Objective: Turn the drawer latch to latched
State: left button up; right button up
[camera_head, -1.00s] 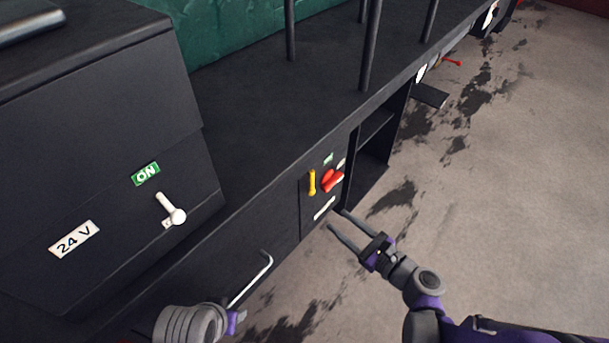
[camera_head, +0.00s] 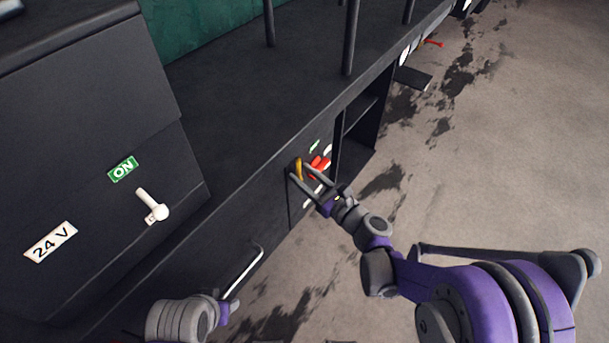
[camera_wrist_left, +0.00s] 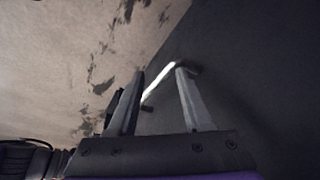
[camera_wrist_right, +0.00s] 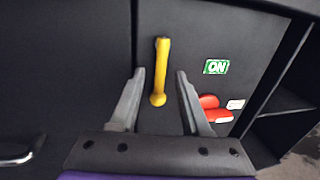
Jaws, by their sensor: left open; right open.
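A yellow lever (camera_head: 298,165) stands upright on the dark front panel. In the right wrist view the lever (camera_wrist_right: 161,60) has a rounded knob at its lower end. No writing marks it as the drawer latch. My right gripper (camera_head: 297,170) is open, its fingertips (camera_wrist_right: 161,73) either side of the lever; contact cannot be told. A pale bar handle (camera_head: 243,273) sits on the front further left. My left gripper (camera_wrist_left: 160,75) is open by this handle, which shows between and beyond its fingers in the left wrist view (camera_wrist_left: 158,82). The left fingers are hidden in the head view.
A red switch (camera_head: 319,167) sits right of the lever, beside a green ON label (camera_wrist_right: 216,67). An open shelf (camera_head: 362,125) lies further right. A box with a white lever (camera_head: 152,204) and a 24 V label (camera_head: 50,242) stands at left. The floor (camera_head: 510,150) at right is clear.

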jog(key=shift+c, duration=0.4)
grip_shut()
dwell(1.1)
